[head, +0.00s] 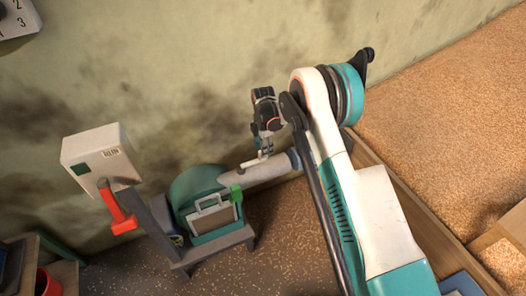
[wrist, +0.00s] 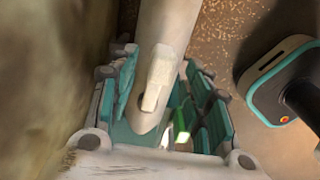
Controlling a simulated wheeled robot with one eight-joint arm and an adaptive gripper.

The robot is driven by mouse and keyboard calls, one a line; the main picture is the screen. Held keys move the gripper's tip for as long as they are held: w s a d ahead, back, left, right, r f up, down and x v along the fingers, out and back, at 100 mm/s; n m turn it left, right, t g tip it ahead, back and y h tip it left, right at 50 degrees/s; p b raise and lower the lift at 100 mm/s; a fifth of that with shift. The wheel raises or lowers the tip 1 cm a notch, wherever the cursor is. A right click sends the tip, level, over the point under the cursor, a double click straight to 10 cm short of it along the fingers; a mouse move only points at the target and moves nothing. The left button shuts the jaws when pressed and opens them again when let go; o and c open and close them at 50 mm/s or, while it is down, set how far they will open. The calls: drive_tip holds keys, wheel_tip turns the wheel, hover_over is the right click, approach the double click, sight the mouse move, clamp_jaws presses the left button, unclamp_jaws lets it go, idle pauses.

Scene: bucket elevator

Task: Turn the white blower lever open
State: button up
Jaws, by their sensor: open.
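The white blower lever (head: 254,163) shows small on the pale pipe of the green blower (head: 195,190) in the head view. In the wrist view the lever (wrist: 158,78) is a short pale bar lying over the pipe. My gripper (head: 266,138) is above the pipe, close to the lever. In the wrist view my gripper (wrist: 165,118) is open, its teal fingers on either side of the pipe and lever. I cannot tell whether a finger touches the lever. My arm hides the pipe's far right end in the head view.
A white box (head: 98,158) with a red handle (head: 120,215) stands left of the blower. A stained wall (head: 200,70) is close behind. A wooden bin of grain (head: 450,130) is at the right.

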wheel_tip(320, 180, up, 9)
drive_tip(key=shift+f, duration=0.15)
idle(0.5)
